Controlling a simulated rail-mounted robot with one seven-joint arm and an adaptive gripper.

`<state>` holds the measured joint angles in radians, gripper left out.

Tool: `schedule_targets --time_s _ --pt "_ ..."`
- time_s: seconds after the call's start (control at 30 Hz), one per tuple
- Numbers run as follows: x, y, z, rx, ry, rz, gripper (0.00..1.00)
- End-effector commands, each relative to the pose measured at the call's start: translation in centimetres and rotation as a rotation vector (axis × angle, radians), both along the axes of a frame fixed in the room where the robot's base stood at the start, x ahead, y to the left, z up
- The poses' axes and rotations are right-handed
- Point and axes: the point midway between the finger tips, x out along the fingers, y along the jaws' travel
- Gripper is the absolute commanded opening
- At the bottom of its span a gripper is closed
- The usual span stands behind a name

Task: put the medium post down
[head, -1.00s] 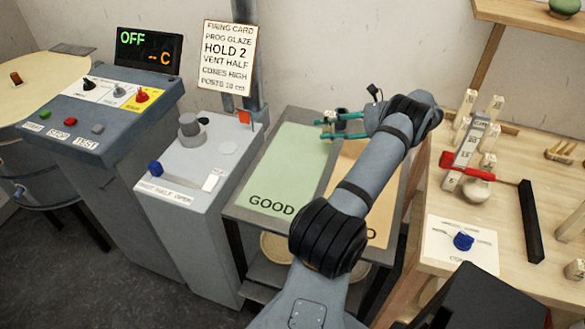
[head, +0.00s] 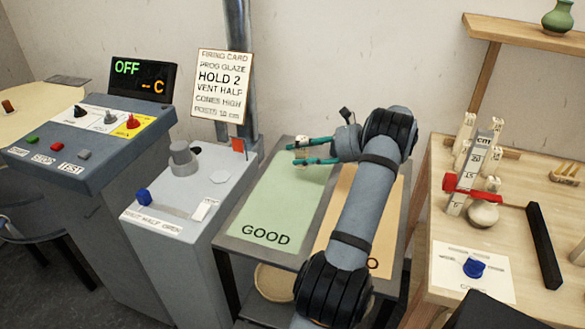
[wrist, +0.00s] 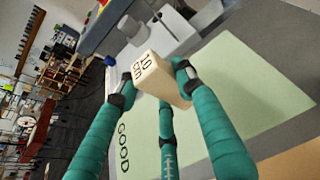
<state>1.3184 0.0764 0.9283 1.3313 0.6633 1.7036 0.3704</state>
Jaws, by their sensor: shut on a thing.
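The post (wrist: 158,78) is pale cream, and its end face reads "10 cm" in the wrist view. My gripper (wrist: 155,88) has teal fingers shut around it. In the head view my gripper (head: 300,155) is over the far end of the green GOOD panel (head: 268,215), with the small pale post (head: 302,145) between its fingertips. I cannot tell whether the post touches the panel. More pale posts (head: 465,130) stand by a "cm" gauge (head: 475,170) on the wooden bench at right.
An orange panel (head: 345,235) lies right of the green one, partly behind my arm. A grey box with a blue-knobbed slider (head: 165,200) and a control console (head: 90,130) stand left. The front of the green panel is clear.

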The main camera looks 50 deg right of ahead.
Motion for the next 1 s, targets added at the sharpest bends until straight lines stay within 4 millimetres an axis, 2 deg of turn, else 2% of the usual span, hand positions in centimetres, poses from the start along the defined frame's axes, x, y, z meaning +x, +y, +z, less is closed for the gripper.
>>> schedule_targets --time_s 0.07,0.2,0.27,0.53,0.9,0.93,1.0 --pt "0.9 1.0 -0.6 0.003 -0.001 0.001 0.06" --pt "1.6 1.7 -1.4 0.000 -0.001 -0.002 0.06" --pt "1.6 1.8 -1.7 0.000 -0.001 -0.002 0.06" --pt "1.7 1.9 -5.2 0.002 -0.001 -0.002 0.06" --pt "1.7 1.8 -5.7 -0.001 -0.001 -0.001 0.06" --pt "1.7 1.8 -5.7 -0.002 -0.001 -0.001 0.37" --pt "1.7 1.8 -5.7 -0.001 0.000 -0.001 0.41"
